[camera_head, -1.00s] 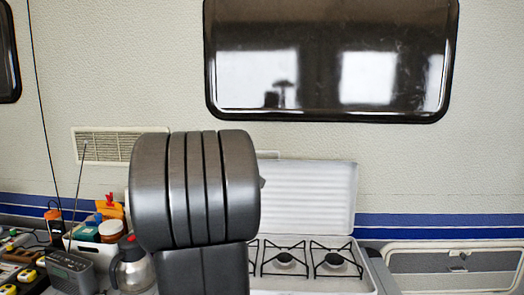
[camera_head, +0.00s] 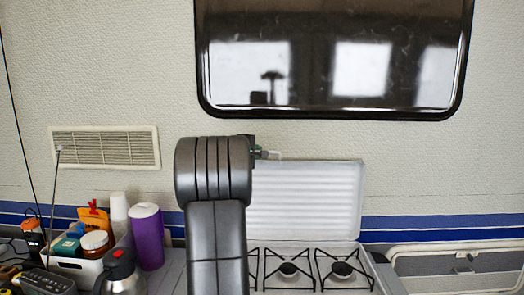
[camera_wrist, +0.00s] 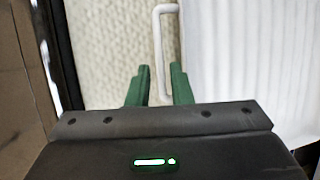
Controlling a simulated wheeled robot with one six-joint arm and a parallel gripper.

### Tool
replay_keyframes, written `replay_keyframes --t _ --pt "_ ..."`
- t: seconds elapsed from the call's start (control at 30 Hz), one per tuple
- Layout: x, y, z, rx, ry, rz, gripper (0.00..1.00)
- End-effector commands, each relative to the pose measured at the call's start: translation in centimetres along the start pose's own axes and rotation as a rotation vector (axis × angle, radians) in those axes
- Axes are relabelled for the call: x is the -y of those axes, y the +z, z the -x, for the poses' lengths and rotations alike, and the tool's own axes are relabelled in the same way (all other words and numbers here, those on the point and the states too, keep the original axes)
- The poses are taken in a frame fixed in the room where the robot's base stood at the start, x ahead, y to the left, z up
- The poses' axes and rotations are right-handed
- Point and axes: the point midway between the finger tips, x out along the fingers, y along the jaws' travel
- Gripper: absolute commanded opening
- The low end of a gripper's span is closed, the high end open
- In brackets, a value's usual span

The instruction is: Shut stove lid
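The stove lid (camera_head: 305,200) is a white ribbed panel standing upright behind the stove, against the wall. Its white handle (camera_head: 274,154) sticks up at the lid's top left edge. The white stove (camera_head: 325,283) below has black grates over its burners. My gripper (camera_head: 258,152) is at the lid's top left, close to the handle and partly hidden by my arm. In the wrist view its green fingers (camera_wrist: 161,72) are apart. The white handle (camera_wrist: 159,50) shows in the gap between them, beside the lid (camera_wrist: 250,60). I cannot tell whether they touch it.
A window (camera_head: 330,60) is in the wall above the lid. A purple cup (camera_head: 147,238), a silver jug (camera_head: 122,275) and a white bin (camera_head: 75,268) of items stand left of the stove. A wall vent (camera_head: 104,147) is above them. An open-looking hatch (camera_head: 455,268) is at right.

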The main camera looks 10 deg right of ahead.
Motion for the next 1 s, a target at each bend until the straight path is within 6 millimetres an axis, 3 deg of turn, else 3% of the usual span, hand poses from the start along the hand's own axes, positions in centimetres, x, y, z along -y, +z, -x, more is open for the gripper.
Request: replay_keyframes --t 0.1,0.33,0.7,0.83,1.0 --pt "-0.1 0.1 -2.1 0.002 -0.002 -0.001 0.19" --pt "-0.1 0.0 -4.4 0.001 -0.001 0.000 0.19" --pt "0.0 0.0 -4.9 0.000 0.000 -0.001 0.19" --pt "0.0 0.0 -4.9 0.000 0.000 -0.001 0.00" --pt "0.0 0.0 -4.8 0.000 0.000 -0.001 0.00"
